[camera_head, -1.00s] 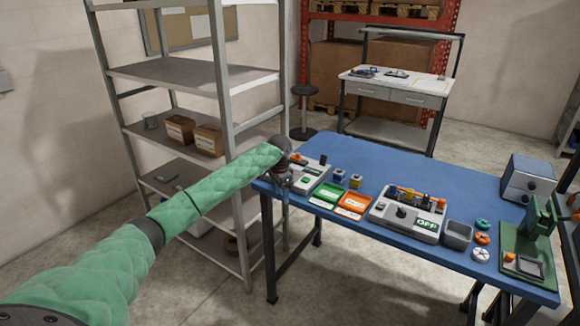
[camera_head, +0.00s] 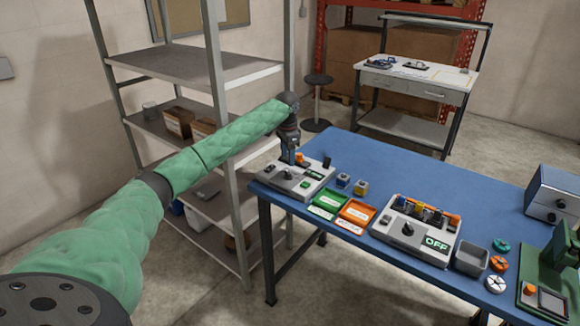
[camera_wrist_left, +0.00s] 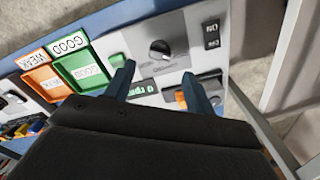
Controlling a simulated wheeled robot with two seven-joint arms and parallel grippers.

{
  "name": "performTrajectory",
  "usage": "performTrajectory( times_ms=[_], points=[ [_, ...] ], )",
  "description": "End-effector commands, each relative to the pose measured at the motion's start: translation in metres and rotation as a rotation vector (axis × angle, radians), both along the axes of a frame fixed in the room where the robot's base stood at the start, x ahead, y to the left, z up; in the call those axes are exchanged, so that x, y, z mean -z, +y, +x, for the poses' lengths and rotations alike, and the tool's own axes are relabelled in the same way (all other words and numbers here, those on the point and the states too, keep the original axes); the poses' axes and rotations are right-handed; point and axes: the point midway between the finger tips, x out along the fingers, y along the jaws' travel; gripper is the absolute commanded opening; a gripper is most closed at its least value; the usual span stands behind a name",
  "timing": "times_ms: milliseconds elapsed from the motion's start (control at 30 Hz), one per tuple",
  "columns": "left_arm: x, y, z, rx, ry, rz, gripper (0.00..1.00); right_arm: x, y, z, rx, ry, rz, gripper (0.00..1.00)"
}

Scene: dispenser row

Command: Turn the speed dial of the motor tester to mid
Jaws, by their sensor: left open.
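The motor tester (camera_head: 272,177) is a light grey box at the left end of the blue table. Its black speed dial (camera_head: 287,174) also shows in the left wrist view (camera_wrist_left: 160,50); its exact pointer setting is too small to read. The tester's display (camera_wrist_left: 143,88) reads 0 rpm, and a green button (camera_wrist_left: 117,60) and an ON/OFF switch (camera_wrist_left: 211,36) are on the panel. My left gripper (camera_head: 289,157) is above the tester's back part. In the wrist view its open, empty fingers (camera_wrist_left: 156,76) point towards the dial, apart from it. My right gripper is not in view.
Green (camera_head: 329,200) and orange (camera_head: 357,213) trays and small blocks (camera_head: 352,184) lie right of the tester. A second device reading OFF (camera_head: 410,230) is further right, beside a grey bin (camera_head: 471,258). Metal shelving (camera_head: 233,180) stands close left. The table's back middle is clear.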

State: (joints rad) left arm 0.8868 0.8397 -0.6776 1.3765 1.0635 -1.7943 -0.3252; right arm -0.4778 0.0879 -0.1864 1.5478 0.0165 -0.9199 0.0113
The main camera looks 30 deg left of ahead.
Motion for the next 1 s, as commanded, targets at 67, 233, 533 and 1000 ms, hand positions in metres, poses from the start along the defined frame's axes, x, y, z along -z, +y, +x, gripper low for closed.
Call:
performTrajectory(
  times_ms=[67,233,533,1000],
  points=[
    [0.01,0.0,-0.001,0.0,0.003,-0.001,0.55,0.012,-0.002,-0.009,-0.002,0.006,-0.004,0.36],
    [0.034,0.0,-0.001,-0.001,0.003,-0.001,0.55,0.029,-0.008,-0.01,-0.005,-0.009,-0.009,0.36],
    [0.06,0.0,0.0,-0.001,0.0,0.0,0.55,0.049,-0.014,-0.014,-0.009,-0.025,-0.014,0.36],
    [0.063,0.0,0.0,-0.001,0.0,0.0,0.23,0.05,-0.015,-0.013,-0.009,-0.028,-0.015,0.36]
  ],
)
